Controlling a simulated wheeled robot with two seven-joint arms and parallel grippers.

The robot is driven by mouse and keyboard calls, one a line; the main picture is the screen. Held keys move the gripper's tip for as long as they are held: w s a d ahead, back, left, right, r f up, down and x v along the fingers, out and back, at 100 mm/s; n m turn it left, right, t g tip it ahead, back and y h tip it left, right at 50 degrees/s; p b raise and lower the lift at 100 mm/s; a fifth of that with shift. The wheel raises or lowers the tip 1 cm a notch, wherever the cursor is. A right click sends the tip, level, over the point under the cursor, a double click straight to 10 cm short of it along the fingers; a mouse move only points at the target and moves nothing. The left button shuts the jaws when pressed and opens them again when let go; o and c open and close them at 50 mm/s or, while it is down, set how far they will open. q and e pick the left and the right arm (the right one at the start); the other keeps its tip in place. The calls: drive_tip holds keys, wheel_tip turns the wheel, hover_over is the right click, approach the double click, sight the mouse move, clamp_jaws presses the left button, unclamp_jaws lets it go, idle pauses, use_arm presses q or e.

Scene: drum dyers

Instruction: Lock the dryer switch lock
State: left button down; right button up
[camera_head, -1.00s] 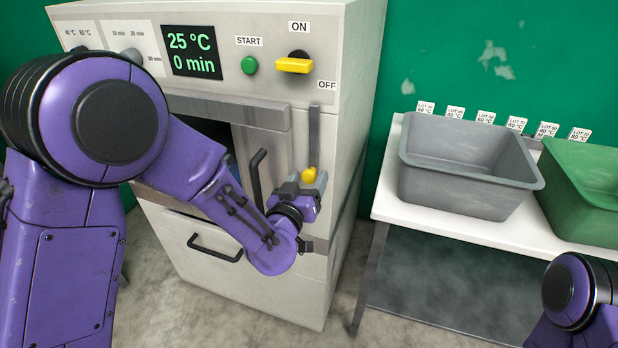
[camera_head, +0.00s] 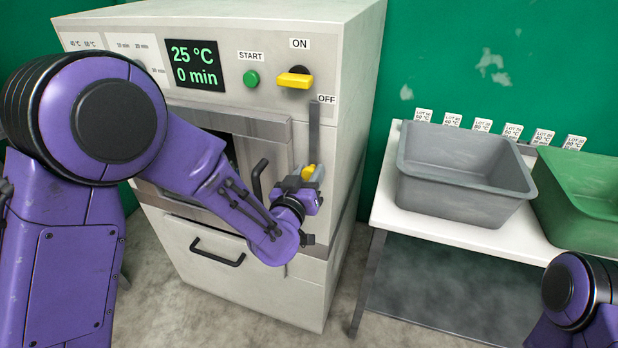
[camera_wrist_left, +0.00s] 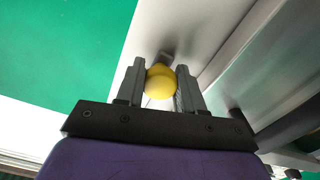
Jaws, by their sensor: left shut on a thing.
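The dryer's yellow switch handle (camera_head: 294,79) lies level between the ON label (camera_head: 299,43) and the OFF label (camera_head: 326,99). A grey vertical bar (camera_head: 314,128) runs down the dryer's front below it, its top beside the OFF label and below the switch handle. A yellow knob (camera_head: 308,170) sits at the bar's lower end. My left gripper (camera_head: 311,175) is shut on this knob; the left wrist view shows the rounded knob (camera_wrist_left: 160,82) between the two fingers. My right arm shows only at the lower right; its gripper is out of view.
The display reads 25 °C and 0 min. A black door handle (camera_head: 259,180) stands just left of my left gripper. A lower drawer handle (camera_head: 217,252) is below. A grey bin (camera_head: 465,205) and green bin (camera_head: 585,215) stand on a white table (camera_head: 388,205) at right.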

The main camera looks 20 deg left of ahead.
use_arm(q)
drive_tip(key=shift+w+r, duration=0.1)
drive_tip(key=shift+r, duration=0.35)
drive_tip(key=c, duration=0.7)
unclamp_jaws()
drive_tip(key=shift+r, duration=0.1)
use_arm(e)
drive_tip(key=shift+r, duration=0.3)
use_arm(q)
drive_tip(key=shift+s, duration=0.35)
drive_tip(key=s+p, duration=0.5)
drive_tip(key=s, duration=0.5)
drive_tip(key=shift+s+a, duration=0.1)
drive_tip(key=shift+a, duration=0.05)
use_arm(e)
wheel_tip(320, 180, up, 6)
drive_tip(key=shift+f, duration=0.1)
